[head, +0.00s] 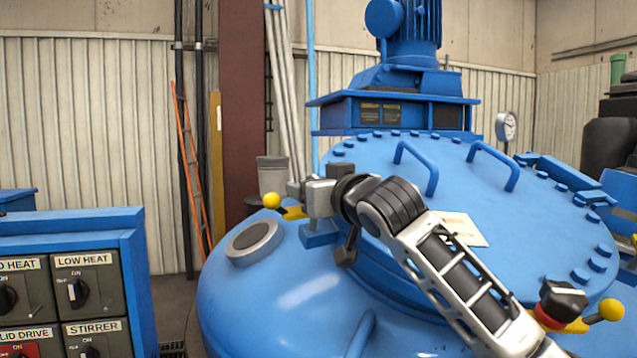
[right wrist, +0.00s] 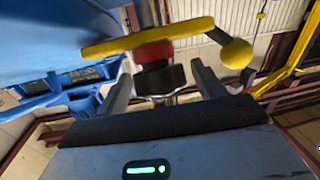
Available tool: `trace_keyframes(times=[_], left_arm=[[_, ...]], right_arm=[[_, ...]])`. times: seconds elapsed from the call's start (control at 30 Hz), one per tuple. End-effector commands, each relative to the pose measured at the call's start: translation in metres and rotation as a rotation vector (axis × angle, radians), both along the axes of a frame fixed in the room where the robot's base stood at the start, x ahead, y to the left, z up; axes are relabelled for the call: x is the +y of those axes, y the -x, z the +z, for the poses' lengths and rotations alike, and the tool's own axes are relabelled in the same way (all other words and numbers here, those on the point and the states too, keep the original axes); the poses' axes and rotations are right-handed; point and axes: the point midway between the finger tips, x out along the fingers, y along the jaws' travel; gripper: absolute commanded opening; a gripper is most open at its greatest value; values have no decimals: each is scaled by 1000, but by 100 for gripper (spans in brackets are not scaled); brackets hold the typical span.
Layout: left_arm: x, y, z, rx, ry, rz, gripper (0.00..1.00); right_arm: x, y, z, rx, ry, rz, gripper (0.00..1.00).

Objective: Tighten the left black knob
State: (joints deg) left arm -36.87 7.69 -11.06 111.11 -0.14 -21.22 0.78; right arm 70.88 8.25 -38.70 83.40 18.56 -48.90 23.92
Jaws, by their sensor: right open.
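In the right wrist view, the left black knob (right wrist: 160,78) sits between the two spread fingers of my right gripper (right wrist: 163,88), with a gap on each side. A red ring (right wrist: 153,52) and a yellow bar (right wrist: 120,42) with a yellow ball (right wrist: 236,53) lie behind the knob. In the head view, my right gripper (head: 297,191) is at the left edge of the blue lid, hiding the knob; the yellow ball (head: 271,200) shows beside it. A second black knob (head: 562,298) with a red ring and yellow bar is at the lid's right. My left gripper is out of view.
The blue furnace lid (head: 460,180) has two raised handles (head: 417,168) and a bolted rim. A motor housing (head: 395,105) and a gauge (head: 507,126) stand behind. A switch panel (head: 80,273) is at the lower left. A round port (head: 253,240) lies below the gripper.

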Motion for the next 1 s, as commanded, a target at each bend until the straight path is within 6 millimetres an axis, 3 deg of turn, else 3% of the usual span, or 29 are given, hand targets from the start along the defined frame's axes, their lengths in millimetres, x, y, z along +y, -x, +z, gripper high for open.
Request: trace_keyframes(times=[0.17, 0.33, 0.37, 0.67, 1.0], left_arm=[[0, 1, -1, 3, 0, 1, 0], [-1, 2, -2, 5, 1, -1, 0], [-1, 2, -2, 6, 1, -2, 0], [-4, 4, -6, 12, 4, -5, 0], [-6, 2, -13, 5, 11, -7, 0]], right_arm=[[0, 0, 0, 0, 0, 0, 69], [0, 0, 0, 0, 0, 0, 27], [0, 0, 0, 0, 0, 0, 24], [0, 1, -1, 1, -12, -25, 24], [3, 1, -2, 25, -89, -208, 24]])
